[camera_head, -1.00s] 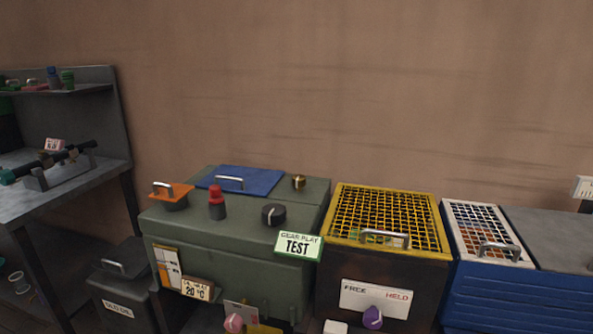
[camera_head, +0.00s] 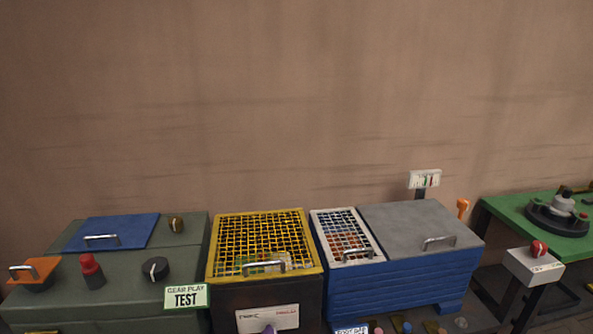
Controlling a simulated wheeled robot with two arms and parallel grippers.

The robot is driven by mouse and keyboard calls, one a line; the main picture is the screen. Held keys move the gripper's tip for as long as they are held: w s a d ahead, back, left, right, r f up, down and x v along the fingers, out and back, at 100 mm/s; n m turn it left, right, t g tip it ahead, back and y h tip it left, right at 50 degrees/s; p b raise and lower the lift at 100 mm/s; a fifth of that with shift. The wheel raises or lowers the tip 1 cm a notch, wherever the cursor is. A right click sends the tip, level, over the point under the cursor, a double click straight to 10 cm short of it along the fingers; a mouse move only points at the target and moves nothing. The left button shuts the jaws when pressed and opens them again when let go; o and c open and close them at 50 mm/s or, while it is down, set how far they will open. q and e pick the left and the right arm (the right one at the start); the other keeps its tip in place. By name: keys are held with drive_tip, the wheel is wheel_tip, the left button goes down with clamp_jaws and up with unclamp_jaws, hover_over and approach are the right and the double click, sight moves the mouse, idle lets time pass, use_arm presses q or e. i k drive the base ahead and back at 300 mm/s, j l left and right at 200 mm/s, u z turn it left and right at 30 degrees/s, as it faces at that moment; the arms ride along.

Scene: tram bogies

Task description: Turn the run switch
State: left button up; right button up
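I see no switch with a readable "run" label. A red knob with a pale mark (camera_head: 538,248) sits on top of a white box (camera_head: 533,267) on a post at the right. A black rotary knob with a white pointer line (camera_head: 155,269) sits on the green cabinet (camera_head: 120,300) at the left, close to the sign reading "GEAR PLAY TEST" (camera_head: 186,297). The lettering on the white box is too small to read. Neither of my grippers shows in this view.
The green cabinet also has a red-capped knob (camera_head: 91,271), an orange lid (camera_head: 35,272) and a blue lid (camera_head: 117,231). A yellow mesh-topped box (camera_head: 315,271) and a blue bin (camera_head: 398,289) stand mid-view. A green table (camera_head: 515,208) is at the right.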

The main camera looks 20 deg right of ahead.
sight(539, 247)
drive_tip(key=z, duration=2.2)
